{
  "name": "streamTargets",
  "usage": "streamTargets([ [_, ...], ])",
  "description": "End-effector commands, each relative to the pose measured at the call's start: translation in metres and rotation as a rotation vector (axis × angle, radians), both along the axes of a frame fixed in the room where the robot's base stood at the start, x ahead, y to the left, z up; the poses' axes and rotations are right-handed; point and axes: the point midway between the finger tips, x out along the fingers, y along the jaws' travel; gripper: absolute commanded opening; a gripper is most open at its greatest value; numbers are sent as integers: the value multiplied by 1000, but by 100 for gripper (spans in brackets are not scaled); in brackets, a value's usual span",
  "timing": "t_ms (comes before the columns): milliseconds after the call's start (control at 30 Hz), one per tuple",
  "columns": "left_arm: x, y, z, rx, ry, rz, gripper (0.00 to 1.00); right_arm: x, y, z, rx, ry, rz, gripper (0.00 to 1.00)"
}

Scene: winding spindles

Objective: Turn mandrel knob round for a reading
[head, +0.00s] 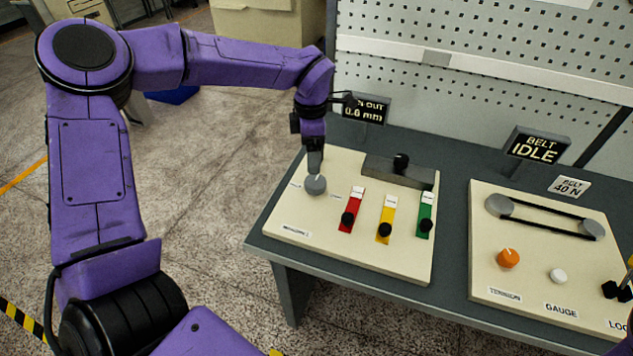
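The grey round knob (316,186) sits at the left of the cream left panel (300,222), with short marks beside it. I take it as the mandrel knob; the small label below it is too blurred to read. My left gripper (315,168) points down at the knob from its far side, fingertips at or just above its edge. The fingers overlap from this side, so their gap and any contact are hidden. The run-out display (363,110) reads 0.6 mm, its left part covered by my wrist. A sliver of my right arm shows at the lower right edge.
Red (351,208), yellow (387,219) and green (426,213) sliders with black knobs stand right of the knob. A grey block (380,171) with a black knob lies behind. The right panel (540,275) has a belt and orange knob. The belt display (535,147) reads IDLE.

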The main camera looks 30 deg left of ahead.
Motion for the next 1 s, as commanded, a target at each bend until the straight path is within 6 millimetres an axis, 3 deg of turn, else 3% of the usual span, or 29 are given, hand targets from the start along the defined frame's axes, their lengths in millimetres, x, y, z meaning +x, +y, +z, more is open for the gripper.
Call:
streamTargets([
  [467,1,-1,-89,2,3,-5,88,0,0,20,-1,-1,0,56],
  [833,0,0,-101,1,1,-1,88,0,0,21,-1,-1,0,56],
  [1000,0,0,-101,1,1,-1,32,0,0,21,0,-1,0,56],
])
